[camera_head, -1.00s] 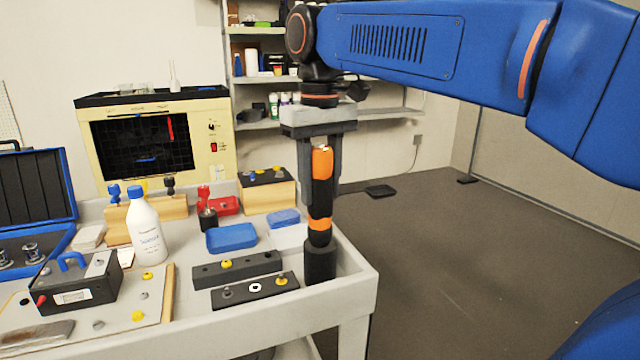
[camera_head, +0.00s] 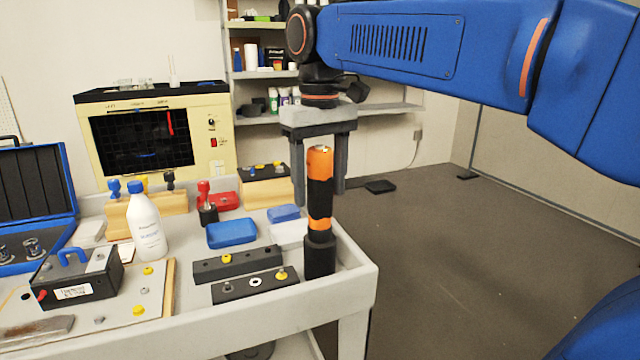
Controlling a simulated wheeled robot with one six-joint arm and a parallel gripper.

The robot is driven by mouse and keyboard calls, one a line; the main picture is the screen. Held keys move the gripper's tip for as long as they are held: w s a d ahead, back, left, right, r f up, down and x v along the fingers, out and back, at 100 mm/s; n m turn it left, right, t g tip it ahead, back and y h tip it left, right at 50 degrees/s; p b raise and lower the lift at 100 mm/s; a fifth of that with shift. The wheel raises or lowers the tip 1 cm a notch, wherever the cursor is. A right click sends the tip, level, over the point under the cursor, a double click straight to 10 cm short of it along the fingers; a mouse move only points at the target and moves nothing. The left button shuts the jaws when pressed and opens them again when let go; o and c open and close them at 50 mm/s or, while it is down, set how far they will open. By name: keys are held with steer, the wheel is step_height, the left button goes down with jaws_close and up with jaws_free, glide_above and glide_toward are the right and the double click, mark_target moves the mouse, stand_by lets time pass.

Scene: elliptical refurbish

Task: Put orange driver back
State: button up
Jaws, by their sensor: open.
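The orange driver (camera_head: 320,190), orange and black, stands upright at the right front corner of the grey cart (camera_head: 352,290). Its lower end is in a black cylindrical holder (camera_head: 320,258). My gripper (camera_head: 320,200) points down over the driver. Its two fingers are open, one on each side of the driver's upper part, with visible gaps. The driver's tip inside the holder is hidden.
Two dark blocks (camera_head: 240,264) with knobs lie left of the holder. Blue boxes (camera_head: 232,234), a white bottle (camera_head: 146,228) and a black device (camera_head: 76,280) stand further left. A cream machine (camera_head: 210,150) is behind. Open floor (camera_head: 460,250) lies right.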

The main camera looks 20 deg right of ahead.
step_height(320, 180, up, 12)
steer(key=shift+r, duration=0.1)
stand_by(0.5)
